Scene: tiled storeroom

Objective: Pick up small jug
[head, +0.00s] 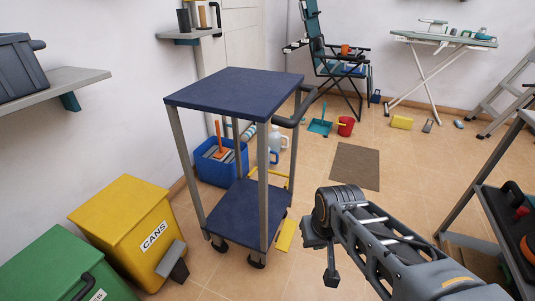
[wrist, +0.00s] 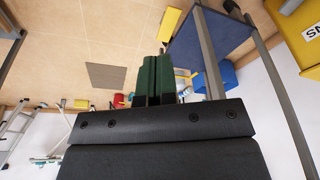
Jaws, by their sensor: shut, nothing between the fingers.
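My gripper (head: 331,277) hangs below the end of my arm, in front of and right of the blue cart. In the wrist view its green fingers (wrist: 153,80) are together, with nothing between them. A pale, translucent jug-like container (head: 275,139) stands on the floor behind the cart, partly hidden by the cart's post. I cannot tell whether it is the small jug. My gripper is well apart from it. In the wrist view that area is mostly hidden by the fingers and the cart.
The blue two-tier cart (head: 235,88) stands between the bins and my arm. A yellow bin (head: 120,215) and a green bin (head: 55,268) are at left. A blue crate (head: 212,168) is behind the cart. A brown mat (head: 355,166) lies on open floor. A shelf unit (head: 490,195) is at right.

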